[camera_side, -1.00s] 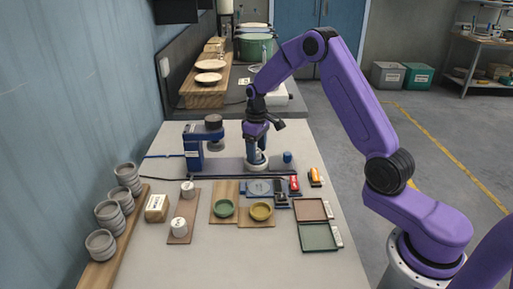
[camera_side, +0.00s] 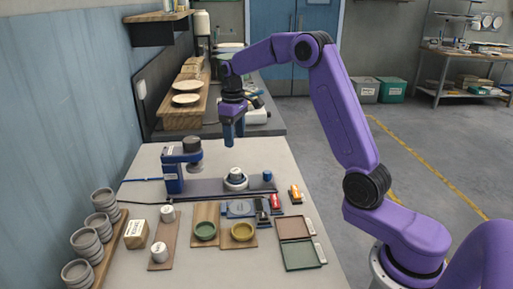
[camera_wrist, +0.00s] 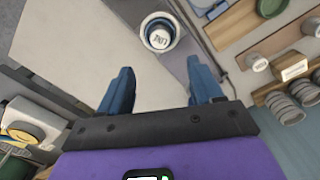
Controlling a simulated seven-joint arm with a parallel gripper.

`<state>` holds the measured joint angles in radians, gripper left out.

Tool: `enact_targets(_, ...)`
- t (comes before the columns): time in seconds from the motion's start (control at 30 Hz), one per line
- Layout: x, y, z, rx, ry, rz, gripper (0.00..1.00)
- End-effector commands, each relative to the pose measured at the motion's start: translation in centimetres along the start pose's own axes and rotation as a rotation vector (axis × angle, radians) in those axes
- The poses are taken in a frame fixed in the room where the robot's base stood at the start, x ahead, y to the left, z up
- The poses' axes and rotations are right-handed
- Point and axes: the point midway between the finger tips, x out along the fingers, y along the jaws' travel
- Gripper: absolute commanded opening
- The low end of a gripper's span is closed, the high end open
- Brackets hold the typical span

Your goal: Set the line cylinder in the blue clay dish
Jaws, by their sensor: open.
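My gripper (camera_side: 234,143) is open and empty, raised above and apart from this cylinder. In the wrist view my gripper's fingers (camera_wrist: 158,84) are spread, with the cylinder beyond them. A green dish (camera_side: 205,230) and a yellow dish (camera_side: 242,231) sit on wooden boards. A flat blue-grey piece (camera_side: 239,208) lies behind them; I cannot tell if it is a dish.
Two white cylinders (camera_side: 158,252) stand on a brown board at left, beside a labelled block (camera_side: 135,234) and stacked grey bowls (camera_side: 77,273). A blue press (camera_side: 182,168) stands left of the ring. Red and green trays (camera_side: 304,254) lie at right. Bare table shows behind the strip.

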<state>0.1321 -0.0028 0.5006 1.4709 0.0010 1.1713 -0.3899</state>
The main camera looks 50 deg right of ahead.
Motion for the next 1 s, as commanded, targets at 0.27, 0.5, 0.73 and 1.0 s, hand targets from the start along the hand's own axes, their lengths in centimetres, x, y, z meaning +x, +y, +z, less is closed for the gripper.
enact_targets(0.27, -0.5, -2.2, 0.3, -0.042, 0.003, 0.001, 0.65)
enact_targets(0.5, -1.3, -9.2, 2.8, -0.179, 0.009, 0.002, 0.65)
enact_targets(0.73, -1.7, -15.1, 7.6, -0.316, 0.012, 0.001, 0.65)
enact_targets(1.0, -1.5, -20.0, 15.1, -0.48, 0.019, -0.001, 0.65)
